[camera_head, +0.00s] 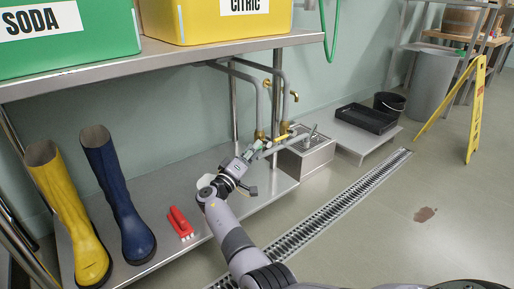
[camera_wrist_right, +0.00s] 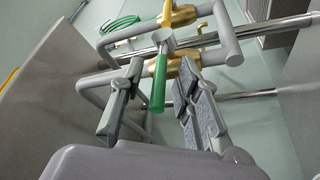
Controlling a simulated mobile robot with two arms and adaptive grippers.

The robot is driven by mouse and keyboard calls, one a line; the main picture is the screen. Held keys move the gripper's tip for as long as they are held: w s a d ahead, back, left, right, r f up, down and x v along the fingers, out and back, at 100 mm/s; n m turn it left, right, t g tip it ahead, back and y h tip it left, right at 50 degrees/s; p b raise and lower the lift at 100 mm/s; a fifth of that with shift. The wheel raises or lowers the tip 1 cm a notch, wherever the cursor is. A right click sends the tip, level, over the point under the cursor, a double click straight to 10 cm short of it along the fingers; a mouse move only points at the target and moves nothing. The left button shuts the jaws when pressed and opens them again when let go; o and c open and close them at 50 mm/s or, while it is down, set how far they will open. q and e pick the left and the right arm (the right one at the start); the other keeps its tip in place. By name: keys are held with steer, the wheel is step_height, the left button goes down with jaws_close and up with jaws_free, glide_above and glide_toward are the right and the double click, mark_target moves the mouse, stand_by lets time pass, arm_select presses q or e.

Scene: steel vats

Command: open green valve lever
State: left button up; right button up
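The green valve lever (camera_wrist_right: 159,82) hangs from a brass valve (camera_wrist_right: 184,72) on grey pipes in the right wrist view. My right gripper (camera_wrist_right: 163,70) is open, with one finger on each side of the lever. Gaps show between the lever and both fingers, so it is not clamped. In the head view my right gripper (camera_head: 258,148) reaches the pipes beside the small sink, and it largely hides the lever there. My left gripper is not in view.
A steel sink (camera_head: 307,153) stands right of the valves. Above is a shelf with green (camera_head: 65,35) and yellow bins (camera_head: 215,20). Yellow (camera_head: 70,215) and blue boots (camera_head: 118,200) and a red brush (camera_head: 180,222) rest on the lower shelf. A floor drain (camera_head: 335,210) runs alongside.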

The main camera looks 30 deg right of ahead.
jaws_close()
stand_by(0.3)
stand_by(0.6)
